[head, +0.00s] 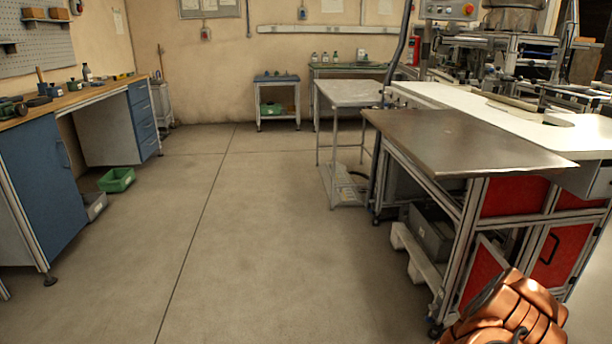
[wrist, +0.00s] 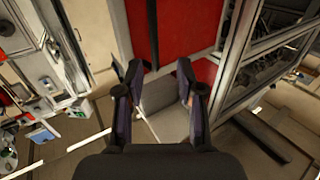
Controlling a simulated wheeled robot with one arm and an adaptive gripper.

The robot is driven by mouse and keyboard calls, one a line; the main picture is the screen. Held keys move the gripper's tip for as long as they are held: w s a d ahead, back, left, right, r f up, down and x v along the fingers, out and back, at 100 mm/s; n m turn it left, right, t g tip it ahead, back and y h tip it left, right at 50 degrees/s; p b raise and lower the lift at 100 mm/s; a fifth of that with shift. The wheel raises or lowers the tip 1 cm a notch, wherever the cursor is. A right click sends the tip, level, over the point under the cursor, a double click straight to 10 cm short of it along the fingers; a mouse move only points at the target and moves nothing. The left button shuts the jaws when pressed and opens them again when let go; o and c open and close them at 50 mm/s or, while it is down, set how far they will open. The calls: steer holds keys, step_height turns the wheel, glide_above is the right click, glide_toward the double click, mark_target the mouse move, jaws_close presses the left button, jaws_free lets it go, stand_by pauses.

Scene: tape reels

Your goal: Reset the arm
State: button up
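My gripper (wrist: 158,75) shows in the wrist view with its two dark fingers apart and nothing between them. Behind the fingers in that view are a red panel (wrist: 180,28) and grey metal framing. In the head view, a copper-orange jointed part of my arm (head: 512,312) is at the lower right, in front of the workbench; the gripper itself is not visible there. No tape reel can be made out clearly in either view.
A metal-topped workbench (head: 450,142) with red panels stands at the right, close to my arm. A blue cabinet bench (head: 40,175) lines the left, with a green bin (head: 117,180) on the floor. A small table (head: 277,80) stands at the back wall. The middle floor is clear.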

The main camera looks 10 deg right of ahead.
steer(key=w+a+r+n+t+y+p, duration=0.4)
steer(key=w+a+r+y+p, duration=0.45)
steer(key=w+a+r, duration=0.6)
steer(key=s+a+r+n+g+y+p, duration=0.1)
steer(key=s+a+r+n+y+p, duration=0.15)
steer(key=a+r, duration=0.5)
steer(key=s+a+r+n+g+y+p, duration=0.15)
steer(key=a+r+y+p, duration=0.25)
steer(key=a, duration=0.7)
steer(key=s+a+r+n+g+y+p, duration=0.4)
steer(key=s+a+r+p, duration=0.45)
steer(key=s, duration=0.65)
steer(key=s+r+g+h+p, duration=0.1)
steer(key=s+r+g+p, duration=0.1)
steer(key=s+r, duration=0.3)
steer(key=s+r+g+h+p, duration=0.1)
steer(key=s+r, duration=0.5)
steer(key=s, duration=0.7)
steer(key=s+r+g+h+p, duration=0.1)
steer(key=s+r+g+p, duration=0.2)
steer(key=s+r, duration=0.3)
steer(key=s+g, duration=0.1)
steer(key=s, duration=0.1)
steer(key=shift+s+a+n+p, duration=0.15)
steer(key=shift+s+n+p, duration=0.15)
steer(key=shift+s, duration=0.1)
